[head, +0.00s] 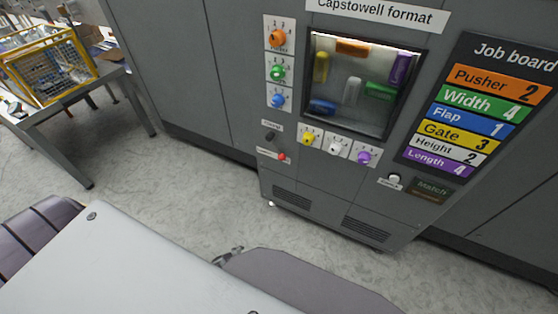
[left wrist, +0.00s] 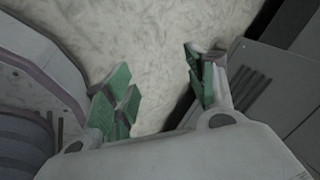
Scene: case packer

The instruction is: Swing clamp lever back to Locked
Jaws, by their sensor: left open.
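The case packer's grey front panel has a small red-tipped part (head: 282,157) beside a white label at its lower left. It may be the clamp lever, but the label is too small to read and its position is unclear. A dark knob (head: 270,136) sits just above it. My left gripper (head: 229,256) mostly hides behind my own arm in the head view, low in front of the cabinet and apart from the panel. In the left wrist view my left gripper (left wrist: 160,85) is open and empty, its green pads apart over the floor. My right gripper is not in view.
Orange, green, blue, yellow, white and purple dials surround a window (head: 362,85) with coloured parts inside. A job board (head: 480,108) hangs to the right. A table (head: 75,92) with a yellow-framed wire basket (head: 48,68) stands at left. Floor before the cabinet is clear.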

